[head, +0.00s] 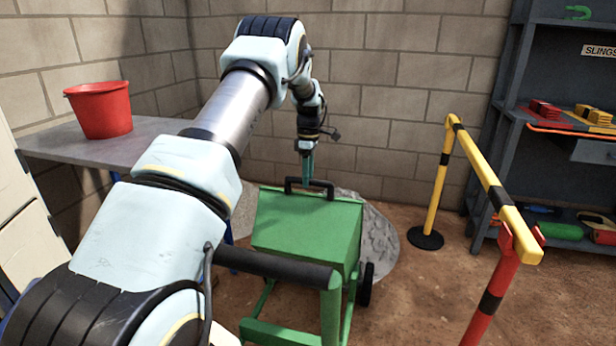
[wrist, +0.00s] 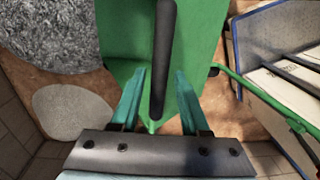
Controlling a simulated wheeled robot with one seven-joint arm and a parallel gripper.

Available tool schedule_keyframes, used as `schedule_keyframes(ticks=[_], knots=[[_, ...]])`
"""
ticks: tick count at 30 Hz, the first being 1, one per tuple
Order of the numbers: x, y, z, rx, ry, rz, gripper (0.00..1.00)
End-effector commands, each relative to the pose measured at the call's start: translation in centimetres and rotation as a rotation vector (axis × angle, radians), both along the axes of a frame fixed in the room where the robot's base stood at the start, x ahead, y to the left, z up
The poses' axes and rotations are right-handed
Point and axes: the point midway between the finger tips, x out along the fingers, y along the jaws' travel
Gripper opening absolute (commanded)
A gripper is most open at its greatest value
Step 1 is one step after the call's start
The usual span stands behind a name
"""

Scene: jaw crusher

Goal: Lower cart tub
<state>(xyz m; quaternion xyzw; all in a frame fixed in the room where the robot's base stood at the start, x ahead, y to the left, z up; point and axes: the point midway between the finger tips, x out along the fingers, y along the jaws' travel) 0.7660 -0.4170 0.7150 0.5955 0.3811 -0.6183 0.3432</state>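The green cart tub (head: 305,228) stands on a green cart frame in the middle of the head view. It looks tipped, with a broad flat green face toward me. A black U-shaped handle (head: 327,184) sticks up at its far upper edge. My gripper (head: 306,180) points down at this handle. In the wrist view my gripper (wrist: 161,75) has its two teal fingers apart, with the black handle bar (wrist: 164,40) running between them and gaps on both sides. The green tub (wrist: 205,40) lies beyond. Whether the bar is level with the fingertips is hard to tell.
The cart's black push bar (head: 275,268) is near, beside my arm. A grey heap (head: 380,245) lies behind the cart. A yellow-black barrier (head: 490,185) and a shelf (head: 510,110) stand right. A red bucket (head: 100,110) sits on a table (head: 60,140) left.

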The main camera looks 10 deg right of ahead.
Motion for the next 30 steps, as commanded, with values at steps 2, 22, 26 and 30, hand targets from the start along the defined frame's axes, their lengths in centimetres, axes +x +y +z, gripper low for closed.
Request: schedule_keyframes(ticks=[2,22,26,30], knots=[[0.01,-0.01,0.02,0.000,0.000,0.000,0.35],[-0.01,-0.01,0.05,0.000,0.000,0.000,0.00],[-0.01,-0.01,0.06,0.000,0.000,0.000,0.00],[0.00,-0.01,0.06,0.000,0.000,0.000,0.00]])
